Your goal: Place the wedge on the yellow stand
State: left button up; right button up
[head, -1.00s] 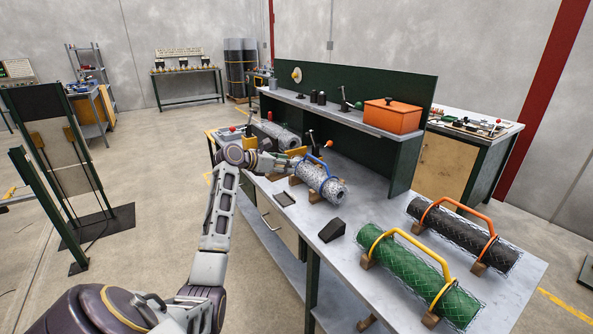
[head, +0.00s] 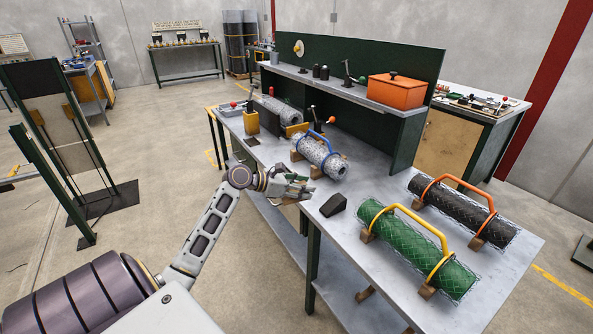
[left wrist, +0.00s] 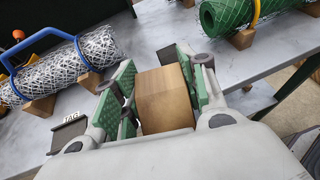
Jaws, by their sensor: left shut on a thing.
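My left gripper (head: 300,188) is over the front edge of the workbench, beside the silver mesh roll. In the left wrist view it is shut on a brown wooden block (left wrist: 166,98), held between its green finger pads. This block looks like the wedge; its full shape is partly hidden by the fingers. A black wedge-shaped piece (head: 334,205) sits on the bench just right of the gripper. My right gripper is out of view.
The silver mesh roll (head: 318,153) with a blue handle rests on wooden blocks. A green roll (head: 415,245) and a black roll (head: 450,208) lie to the right. An orange box (head: 396,90) stands on the raised shelf. A small TAG plate (left wrist: 70,133) is left of the gripper.

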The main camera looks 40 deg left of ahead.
pick_arm(q)
jog(key=s+d+f+m+g+h, duration=0.1)
jog(key=s+d+f, duration=0.25)
jog(key=d, duration=0.25)
jog(key=s+d+f+m+h, duration=0.1)
jog(key=s+d+f, duration=0.2)
jog(key=s+d, duration=0.15)
jog(key=s+d+r+n+t+y+p, duration=0.1)
jog(key=s+d+r+n+y+p, duration=0.1)
jog(key=d, duration=0.8)
jog(key=shift+s+r+p, duration=0.3)
jog(key=shift+r+p, duration=0.45)
jog(key=shift+p, duration=0.05)
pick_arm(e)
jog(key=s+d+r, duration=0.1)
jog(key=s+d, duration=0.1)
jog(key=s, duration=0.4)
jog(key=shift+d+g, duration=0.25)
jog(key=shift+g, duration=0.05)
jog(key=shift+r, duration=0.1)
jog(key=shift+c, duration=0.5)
